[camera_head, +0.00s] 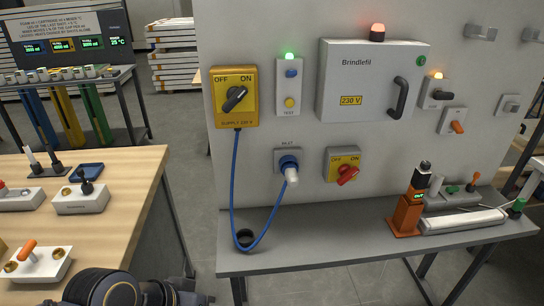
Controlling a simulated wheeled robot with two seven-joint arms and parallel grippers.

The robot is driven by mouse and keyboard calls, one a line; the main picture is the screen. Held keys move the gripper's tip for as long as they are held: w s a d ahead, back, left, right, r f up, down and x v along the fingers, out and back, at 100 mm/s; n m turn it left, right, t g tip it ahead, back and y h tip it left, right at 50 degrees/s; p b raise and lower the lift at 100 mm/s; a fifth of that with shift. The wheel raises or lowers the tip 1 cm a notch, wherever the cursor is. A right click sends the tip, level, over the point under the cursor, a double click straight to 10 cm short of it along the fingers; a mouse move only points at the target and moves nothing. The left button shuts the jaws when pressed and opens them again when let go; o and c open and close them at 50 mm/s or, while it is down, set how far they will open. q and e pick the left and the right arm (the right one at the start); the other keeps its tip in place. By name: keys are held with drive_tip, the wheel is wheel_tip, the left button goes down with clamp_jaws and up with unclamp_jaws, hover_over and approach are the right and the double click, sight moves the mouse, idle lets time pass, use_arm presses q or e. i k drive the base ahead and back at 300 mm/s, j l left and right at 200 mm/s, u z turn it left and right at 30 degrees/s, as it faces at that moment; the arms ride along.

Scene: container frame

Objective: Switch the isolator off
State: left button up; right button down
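Two yellow OFF/ON switches are on the grey wall panel. The larger, a supply switch (236,97) marked SUPPLY 230 V, has a black rotary handle slanting up to the right, towards ON. No label calls either one an isolator. Part of my dark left arm shows at the bottom edge with its gripper (190,294), below and apart from both switches; its fingers are too unclear to judge. My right gripper is out of view.
A blue cable (236,190) loops from the supply switch to the inlet plug (289,167). The Brindlefil cabinet (345,75) has a red lamp on top. A grey bench (320,240) juts out below, holding an orange device (408,208). A wooden table (130,175) stands left.

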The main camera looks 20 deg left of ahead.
sight(347, 173)
drive_tip(key=i+u, duration=0.3)
drive_tip(key=u, duration=0.15)
drive_tip(key=i+l+u, duration=0.2)
drive_tip(key=u, duration=0.2)
drive_tip(key=i+l+u, duration=0.25)
drive_tip(key=u, duration=0.2)
